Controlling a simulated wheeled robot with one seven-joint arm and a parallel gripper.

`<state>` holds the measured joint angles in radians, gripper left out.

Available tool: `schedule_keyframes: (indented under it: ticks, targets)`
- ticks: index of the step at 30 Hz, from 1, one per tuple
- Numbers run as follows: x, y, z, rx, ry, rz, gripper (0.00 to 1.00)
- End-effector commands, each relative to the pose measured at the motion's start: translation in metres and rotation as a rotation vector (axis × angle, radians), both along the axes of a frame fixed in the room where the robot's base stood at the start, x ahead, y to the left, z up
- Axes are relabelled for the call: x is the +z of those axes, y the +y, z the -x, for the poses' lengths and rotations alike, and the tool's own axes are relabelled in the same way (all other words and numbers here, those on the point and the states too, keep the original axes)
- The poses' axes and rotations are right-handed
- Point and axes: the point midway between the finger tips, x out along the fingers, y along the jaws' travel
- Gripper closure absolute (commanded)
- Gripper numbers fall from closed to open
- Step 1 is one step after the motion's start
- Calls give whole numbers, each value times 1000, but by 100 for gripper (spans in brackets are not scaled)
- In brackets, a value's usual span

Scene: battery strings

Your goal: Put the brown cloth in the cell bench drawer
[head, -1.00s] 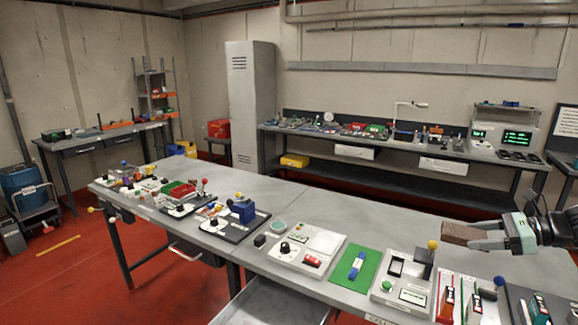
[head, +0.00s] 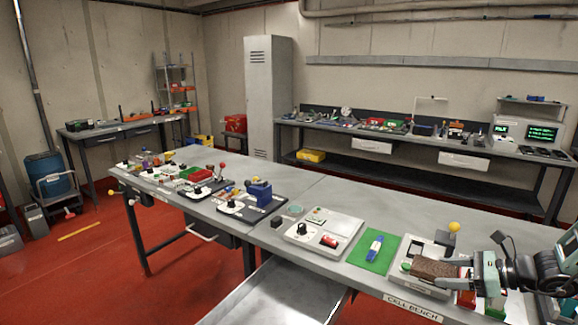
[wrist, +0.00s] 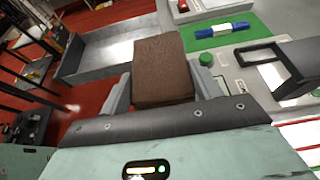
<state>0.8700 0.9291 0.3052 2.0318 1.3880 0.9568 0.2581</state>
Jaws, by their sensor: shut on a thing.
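The brown cloth (head: 442,272) is a folded block held between the fingers of my gripper (head: 450,273), above the near right part of the cell bench. In the wrist view the cloth (wrist: 163,72) sits between both fingers, which are shut on it. The cell bench drawer (head: 275,292) is pulled out below the bench's front edge, left of my gripper. Its visible inside looks empty. In the wrist view the drawer (wrist: 105,50) lies beyond the cloth, up and to the left. The picture's lower edge cuts off part of the drawer in the head view.
The cell bench (head: 290,205) carries switch panels, a green mat (head: 374,254) with a blue-and-white piece, and a panel with a yellow-knobbed lever (head: 453,228) close to my gripper. A second drawer (head: 208,231) under the bench looks shut.

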Motion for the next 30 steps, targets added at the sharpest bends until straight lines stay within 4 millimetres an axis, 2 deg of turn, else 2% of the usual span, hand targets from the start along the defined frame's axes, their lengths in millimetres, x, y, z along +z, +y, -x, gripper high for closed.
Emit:
schedule_keyframes:
  ticks: [1, 3, 6, 10, 14, 19, 25, 30]
  targets:
    - [-35, 19, 5, 6, 9, -10, 63]
    - [-65, 40, 10, 7, 10, -10, 63]
    - [-98, 64, 20, 12, 9, -8, 63]
    - [-126, 86, 31, 22, 6, -6, 63]
    - [-138, 97, 37, 27, 2, -3, 63]
    - [-137, 105, 38, -25, 2, -2, 63]
    - [-133, 110, 35, -184, 4, -3, 63]
    - [-136, 106, 36, -327, 4, -3, 63]
